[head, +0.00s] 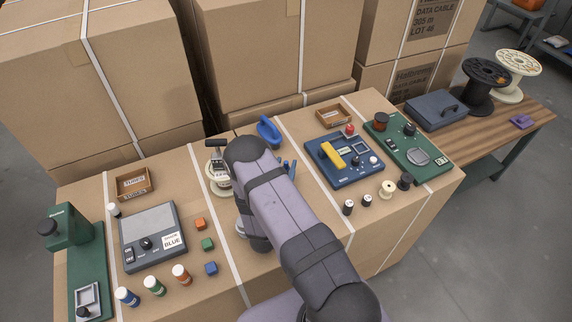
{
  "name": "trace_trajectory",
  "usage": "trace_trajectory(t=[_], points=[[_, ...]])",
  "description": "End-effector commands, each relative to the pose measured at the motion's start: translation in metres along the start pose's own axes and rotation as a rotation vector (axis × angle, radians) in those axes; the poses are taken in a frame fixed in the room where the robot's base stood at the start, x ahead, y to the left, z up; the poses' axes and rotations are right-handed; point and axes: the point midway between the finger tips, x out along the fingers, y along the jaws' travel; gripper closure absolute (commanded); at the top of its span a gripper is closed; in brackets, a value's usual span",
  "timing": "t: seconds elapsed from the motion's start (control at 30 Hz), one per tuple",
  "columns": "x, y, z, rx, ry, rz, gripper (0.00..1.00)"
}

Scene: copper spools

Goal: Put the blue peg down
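I cannot make out a thing that is surely the blue peg. Two thin blue upright pieces (289,167) show just right of my arm, their lower ends partly hidden by it. At the front left stands a small blue cylinder with a white top (126,296), beside a green one (153,286) and an orange one (180,274). A grey device (148,232) behind them bears a label that reads BLUE. My arm crosses the middle of the carton top and hides what lies beneath it. My gripper is not visible, so its hold cannot be seen.
Blue, green and orange cubes (207,244) lie left of my arm. A black-topped item (217,167) stands close beside it. A blue panel (343,160) and a green board (408,147) are at right, with small spools in front. Tall cartons (95,90) close off the back.

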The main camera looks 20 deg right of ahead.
Motion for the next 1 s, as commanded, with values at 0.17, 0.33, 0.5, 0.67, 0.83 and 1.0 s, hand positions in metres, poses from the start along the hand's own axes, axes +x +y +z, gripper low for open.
trace_trajectory(t=[0.17, 0.33, 0.5, 0.67, 0.83, 1.0], points=[[-0.033, 0.002, -0.004, -0.003, 0.002, 0.008, 0.70], [-0.036, 0.000, 0.023, 0.003, -0.004, 0.001, 0.70], [-0.036, 0.000, 0.045, 0.004, -0.004, 0.000, 0.70], [-0.036, 0.000, 0.060, 0.002, -0.002, 0.000, 0.70], [-0.036, 0.000, 0.068, 0.001, -0.002, 0.000, 0.70], [-0.036, -0.001, 0.070, 0.000, -0.001, 0.000, 0.70]])
